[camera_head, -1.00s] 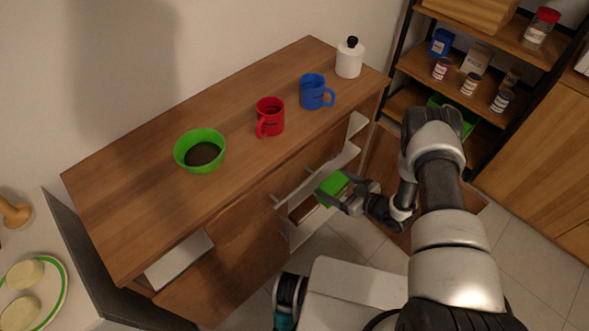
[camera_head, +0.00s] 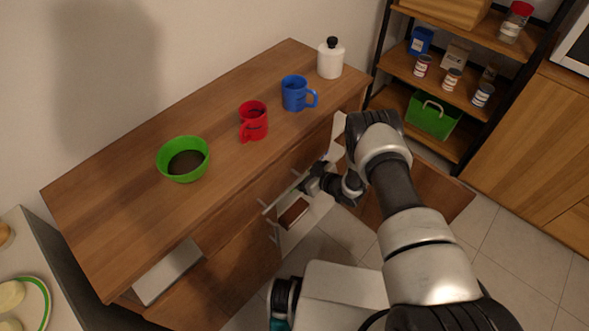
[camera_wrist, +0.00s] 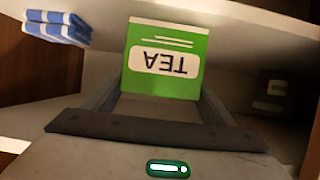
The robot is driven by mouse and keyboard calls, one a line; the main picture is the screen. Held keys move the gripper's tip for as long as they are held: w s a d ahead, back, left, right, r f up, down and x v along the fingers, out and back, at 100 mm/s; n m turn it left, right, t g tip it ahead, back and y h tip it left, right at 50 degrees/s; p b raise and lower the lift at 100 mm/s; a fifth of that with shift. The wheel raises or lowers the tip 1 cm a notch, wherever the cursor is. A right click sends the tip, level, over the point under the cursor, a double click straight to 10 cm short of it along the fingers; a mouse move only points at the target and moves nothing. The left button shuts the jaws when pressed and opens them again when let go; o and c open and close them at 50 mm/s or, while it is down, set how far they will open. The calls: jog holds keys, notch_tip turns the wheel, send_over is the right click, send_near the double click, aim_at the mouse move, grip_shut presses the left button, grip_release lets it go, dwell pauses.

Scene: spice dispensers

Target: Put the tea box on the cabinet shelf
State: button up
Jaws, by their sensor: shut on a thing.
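The green tea box (camera_wrist: 165,60) with a white label reading TEA upside down is between the fingers of my gripper (camera_wrist: 165,88) in the wrist view. My gripper is shut on it. In the head view, my gripper (camera_head: 314,182) reaches into the open front of the wooden cabinet (camera_head: 200,215), under its top. The tea box is hidden there. A pale cabinet shelf (camera_head: 318,206) shows below the gripper. In the wrist view, pale cabinet surfaces surround the box; I cannot tell whether it touches a shelf.
A blue-and-white striped item (camera_wrist: 60,27) lies at the wrist view's upper left. A dim striped item (camera_wrist: 272,97) is at right. The cabinet top holds a green bowl (camera_head: 183,160), red mug (camera_head: 253,122), blue mug (camera_head: 295,93) and white bottle (camera_head: 330,60). An open door (camera_head: 430,190) stands right.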

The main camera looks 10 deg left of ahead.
jog(key=shift+f, duration=0.2)
jog(key=o, duration=1.3)
jog(key=shift+r, duration=0.1)
jog(key=shift+r, duration=0.2)
jog(key=p+v, duration=0.1)
jog(key=v, duration=1.1)
jog(key=shift+p, duration=0.35)
